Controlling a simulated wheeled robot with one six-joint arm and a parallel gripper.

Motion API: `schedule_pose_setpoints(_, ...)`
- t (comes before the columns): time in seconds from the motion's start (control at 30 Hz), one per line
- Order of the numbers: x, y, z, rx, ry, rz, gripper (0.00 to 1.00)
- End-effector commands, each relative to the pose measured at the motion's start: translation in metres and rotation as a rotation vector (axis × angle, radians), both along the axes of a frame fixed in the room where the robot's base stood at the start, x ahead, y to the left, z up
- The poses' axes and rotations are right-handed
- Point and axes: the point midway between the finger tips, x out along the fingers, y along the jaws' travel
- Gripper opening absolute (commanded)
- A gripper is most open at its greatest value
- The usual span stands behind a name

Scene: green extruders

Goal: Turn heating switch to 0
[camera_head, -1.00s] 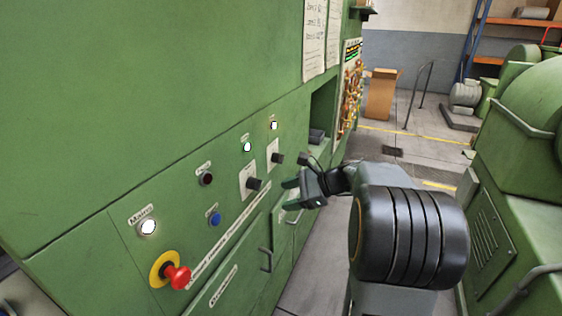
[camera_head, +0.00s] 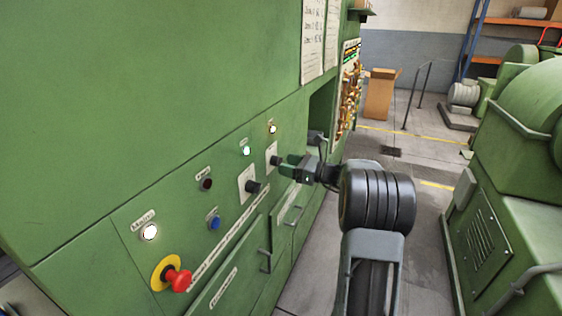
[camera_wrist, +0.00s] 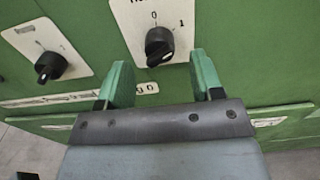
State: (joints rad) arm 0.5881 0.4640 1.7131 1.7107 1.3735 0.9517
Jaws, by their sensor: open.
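A black rotary switch (camera_wrist: 159,44) sits on a white plate marked 0 and 1 at the top middle of the wrist view. The plate's heading is cut off, and I cannot tell exactly where the knob points. In the head view this switch (camera_head: 274,161) is the right one of two on the green panel. My gripper (camera_wrist: 158,72) is open, its green fingers on either side of and just short of the knob, with nothing between them. In the head view, my gripper (camera_head: 287,164) is close to the panel, level with the knob.
A second black switch (camera_wrist: 52,66) is at the left, also on a white plate (camera_head: 248,181). The panel also carries a red emergency button (camera_head: 178,280), a blue button (camera_head: 214,222) and lit lamps. Drawer handles (camera_head: 265,260) stick out below. Clear floor (camera_head: 420,210) lies to the right.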

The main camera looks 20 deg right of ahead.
Motion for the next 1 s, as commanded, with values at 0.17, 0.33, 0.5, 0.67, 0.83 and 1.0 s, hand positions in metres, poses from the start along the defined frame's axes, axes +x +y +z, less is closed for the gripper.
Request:
schedule_pose_setpoints(0.17,0.015,0.014,0.001,-0.001,0.0,0.002,0.6)
schedule_pose_setpoints(0.33,0.021,0.02,0.0,-0.001,-0.001,0.001,0.6)
schedule_pose_setpoints(0.5,0.022,0.021,0.0,-0.001,0.0,0.001,0.6)
schedule_pose_setpoints(0.67,0.022,0.021,0.0,-0.001,0.0,0.001,0.6)
schedule_pose_setpoints(0.83,0.022,0.021,0.0,-0.001,0.0,0.001,0.44)
schedule_pose_setpoints(1.0,0.022,0.021,0.0,-0.001,0.0,0.001,0.28)
